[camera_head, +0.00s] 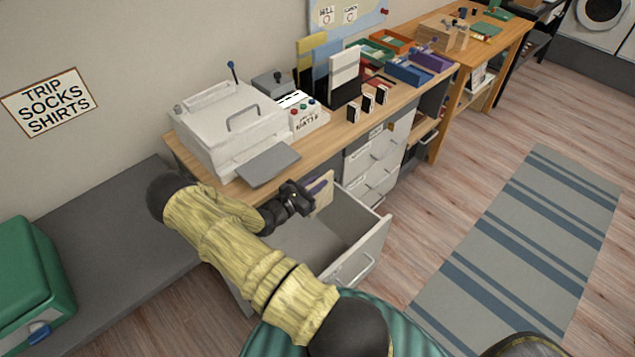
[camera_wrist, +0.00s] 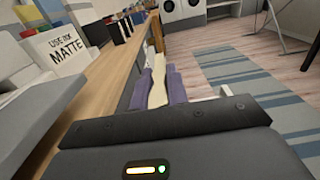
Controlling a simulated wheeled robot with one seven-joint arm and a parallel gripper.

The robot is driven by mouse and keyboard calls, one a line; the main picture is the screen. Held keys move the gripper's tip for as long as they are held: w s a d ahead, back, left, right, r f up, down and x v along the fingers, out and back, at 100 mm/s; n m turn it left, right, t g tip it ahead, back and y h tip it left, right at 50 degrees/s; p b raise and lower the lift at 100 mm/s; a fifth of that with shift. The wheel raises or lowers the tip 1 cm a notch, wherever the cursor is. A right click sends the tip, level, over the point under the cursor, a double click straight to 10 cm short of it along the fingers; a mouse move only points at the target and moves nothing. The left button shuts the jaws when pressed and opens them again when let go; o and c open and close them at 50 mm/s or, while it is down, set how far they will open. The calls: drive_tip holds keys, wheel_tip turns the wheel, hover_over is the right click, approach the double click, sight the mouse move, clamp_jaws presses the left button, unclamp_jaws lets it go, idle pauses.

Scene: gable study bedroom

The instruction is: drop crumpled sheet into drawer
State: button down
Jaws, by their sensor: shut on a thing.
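The crumpled sheet, a cream piece (camera_head: 325,200), is held in my gripper (camera_head: 316,189) above the open drawer. In the wrist view the cream sheet (camera_wrist: 157,82) shows between the two purple fingers of my gripper (camera_wrist: 158,90), which are shut on it. The drawer (camera_head: 375,248) is pulled out below the desk, with a grey inside and a handle on its front. The part of its floor that shows looks empty; my arm hides the near left part.
A white printer (camera_head: 225,125) stands on the desk (camera_head: 335,135) just above and left of the drawer. A "USE FIX MATTE" box (camera_wrist: 55,52) sits beside it. Closed drawers (camera_head: 375,160) lie to the right. A striped rug (camera_head: 520,250) covers open floor.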

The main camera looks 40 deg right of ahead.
sight(316, 196)
drive_tip(key=shift+f+b, duration=2.45)
drive_tip(key=shift+f, duration=0.6)
drive_tip(key=c, duration=1.3)
unclamp_jaws()
drive_tip(key=s+a, duration=0.1)
drive_tip(key=a, duration=1.6)
drive_tip(key=shift+s+a+b, duration=0.15)
drive_tip(key=shift+b, duration=0.3)
